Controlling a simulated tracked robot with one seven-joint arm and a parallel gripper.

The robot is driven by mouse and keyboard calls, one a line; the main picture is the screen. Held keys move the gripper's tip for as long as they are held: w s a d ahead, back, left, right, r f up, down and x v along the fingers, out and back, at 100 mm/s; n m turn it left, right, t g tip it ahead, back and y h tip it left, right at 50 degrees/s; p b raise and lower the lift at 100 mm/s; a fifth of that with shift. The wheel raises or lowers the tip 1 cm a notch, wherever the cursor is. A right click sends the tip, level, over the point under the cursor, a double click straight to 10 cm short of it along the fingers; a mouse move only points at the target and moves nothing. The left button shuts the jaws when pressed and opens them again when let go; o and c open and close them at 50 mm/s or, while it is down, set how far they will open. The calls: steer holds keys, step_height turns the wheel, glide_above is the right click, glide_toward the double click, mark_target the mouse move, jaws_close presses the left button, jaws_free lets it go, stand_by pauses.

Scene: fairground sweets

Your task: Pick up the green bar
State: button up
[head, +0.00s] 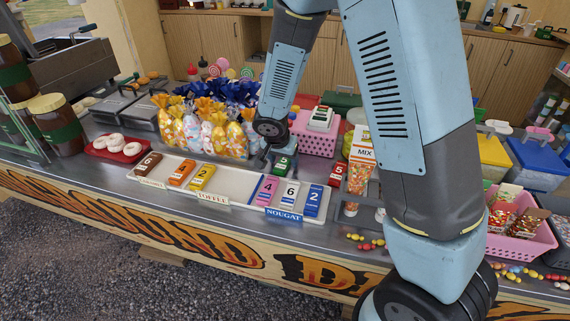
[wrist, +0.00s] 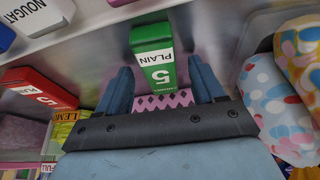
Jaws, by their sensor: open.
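The green bar (head: 283,165) stands or lies on the metal counter just behind the white tray, below my arm's end in the head view. In the wrist view the green bar (wrist: 152,58) shows a white label reading "PLAIN" and a 5. My gripper (wrist: 160,68) is open, with one blue finger on each side of the bar's near part. I see a gap beside each finger, and nothing is held. In the head view my gripper (head: 268,157) is partly hidden by my own wrist, close to the bar.
A white tray (head: 232,190) holds brown, orange, yellow, pink, white and blue bars in front. Wrapped sweet bags (head: 207,135) stand left; a pink basket (head: 316,142) stands behind.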

steer(key=shift+f, duration=0.15)
steer(key=shift+c, duration=0.5)
steer(key=c, duration=1.1)
